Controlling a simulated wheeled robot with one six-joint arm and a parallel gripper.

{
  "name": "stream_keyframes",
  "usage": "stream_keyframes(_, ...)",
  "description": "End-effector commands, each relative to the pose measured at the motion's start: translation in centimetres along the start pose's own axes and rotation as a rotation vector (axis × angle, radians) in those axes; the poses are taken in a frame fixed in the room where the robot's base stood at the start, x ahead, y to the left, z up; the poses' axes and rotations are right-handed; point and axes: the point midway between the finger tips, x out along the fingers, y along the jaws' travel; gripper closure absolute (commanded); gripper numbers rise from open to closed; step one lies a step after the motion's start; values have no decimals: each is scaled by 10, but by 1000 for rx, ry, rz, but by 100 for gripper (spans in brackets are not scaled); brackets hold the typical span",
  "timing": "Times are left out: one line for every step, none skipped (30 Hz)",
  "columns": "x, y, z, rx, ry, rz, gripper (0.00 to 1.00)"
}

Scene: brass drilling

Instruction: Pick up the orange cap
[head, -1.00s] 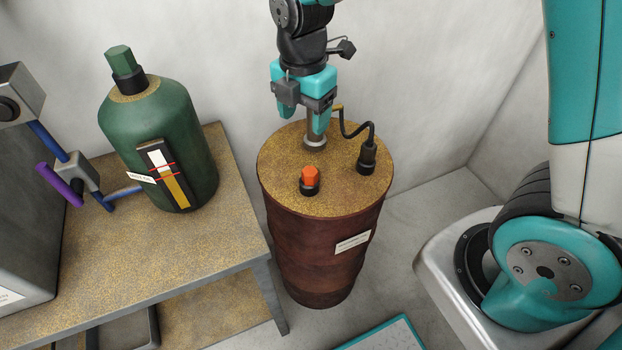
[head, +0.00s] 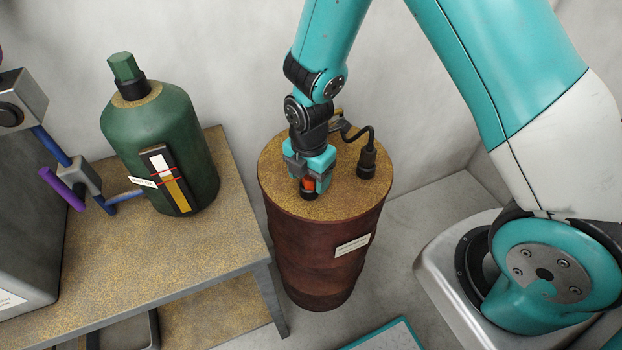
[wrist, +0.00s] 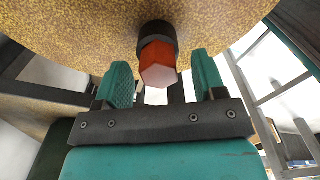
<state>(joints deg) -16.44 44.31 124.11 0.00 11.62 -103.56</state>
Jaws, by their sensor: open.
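The orange cap (head: 308,183) is hexagonal and sits in a black collar (head: 309,194) on top of the brown drum (head: 330,205). My gripper (head: 309,184) is open, low over the drum top at the cap, partly hiding it in the head view. In the wrist view the cap (wrist: 158,66) shows between and just beyond the two teal fingers of my gripper (wrist: 162,80), with visible gaps on both sides. The cap is upright in its collar.
A black plug with a curved cable (head: 367,160) stands on the drum just right of my gripper. A green bottle (head: 160,140) with a gauge stands on the speckled bench (head: 170,265) to the left. Yellowish specks cover the drum top.

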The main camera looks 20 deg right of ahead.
Motion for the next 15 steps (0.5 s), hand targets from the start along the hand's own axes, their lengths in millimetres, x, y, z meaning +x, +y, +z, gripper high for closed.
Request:
stream_keyframes(3, 0, 0, 0, 0, -1, 36)
stream_keyframes(4, 0, 0, 0, 0, -1, 36)
stream_keyframes(4, 0, 0, 0, 0, 0, 36)
stream_keyframes(4, 0, 0, 0, 0, 1, 36)
stream_keyframes(4, 0, 0, 0, 0, 1, 36)
stream_keyframes(4, 0, 0, 0, 0, 1, 36)
stream_keyframes(4, 0, 0, 0, 0, 1, 36)
stream_keyframes(4, 0, 0, 0, 0, 1, 36)
stream_keyframes(4, 0, 0, 0, 0, 1, 45)
stream_keyframes(4, 0, 0, 0, 0, 1, 52)
stream_keyframes(4, 0, 0, 0, 0, 1, 59)
stream_keyframes(4, 0, 0, 0, 0, 1, 68)
stream_keyframes(4, 0, 0, 0, 0, 1, 75)
stream_keyframes(4, 0, 0, 0, 0, 1, 82)
stream_keyframes(4, 0, 0, 0, 0, 1, 90)
